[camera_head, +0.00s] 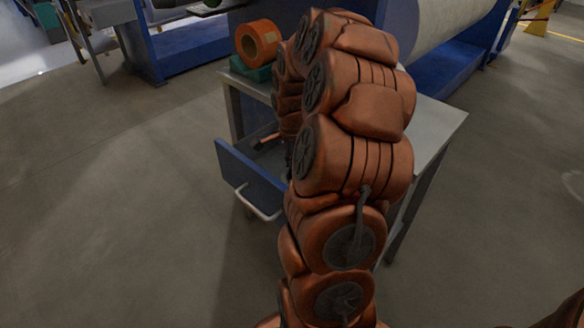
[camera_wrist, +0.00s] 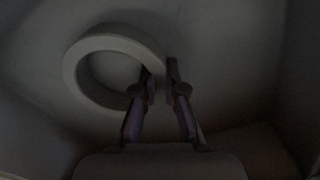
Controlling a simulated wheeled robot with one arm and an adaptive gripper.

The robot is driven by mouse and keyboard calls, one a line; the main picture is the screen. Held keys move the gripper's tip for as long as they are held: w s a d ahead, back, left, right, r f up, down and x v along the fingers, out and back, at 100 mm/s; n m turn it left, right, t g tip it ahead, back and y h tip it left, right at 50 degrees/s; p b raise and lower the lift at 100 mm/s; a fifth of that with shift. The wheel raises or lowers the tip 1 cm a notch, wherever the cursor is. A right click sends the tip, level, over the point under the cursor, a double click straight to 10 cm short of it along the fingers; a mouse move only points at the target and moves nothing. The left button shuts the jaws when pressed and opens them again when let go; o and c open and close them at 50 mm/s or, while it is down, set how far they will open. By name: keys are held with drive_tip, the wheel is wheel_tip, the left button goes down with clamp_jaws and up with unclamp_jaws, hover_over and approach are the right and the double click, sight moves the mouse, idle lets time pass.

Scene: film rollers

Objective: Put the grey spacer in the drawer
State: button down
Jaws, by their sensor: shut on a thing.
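The grey spacer (camera_wrist: 74,70) is a pale ring in the wrist view, inside a dim, walled space that looks like the drawer's interior. My gripper (camera_wrist: 160,76) is shut on the ring's right side, with one finger inside the hole and one outside. The drawer (camera_head: 247,178) with a blue front and light handle stands pulled out from the metal table in the head view. My arm reaches down over it and hides most of its inside. The spacer is hidden in the head view. I cannot tell whether it touches the drawer floor.
The metal table (camera_head: 436,122) has a bare top to the right of my arm. An orange roll (camera_head: 258,40) sits on a green block (camera_head: 247,69) at its back left corner. Large blue machinery with a pale roller (camera_head: 455,25) stands behind. The floor at left is clear.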

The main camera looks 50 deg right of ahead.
drive_tip(key=shift+f, duration=0.15)
drive_tip(key=c, duration=1.2)
unclamp_jaws()
drive_tip(key=shift+c, duration=0.2)
wheel_tip(320, 180, up, 12)
drive_tip(key=p, duration=0.1)
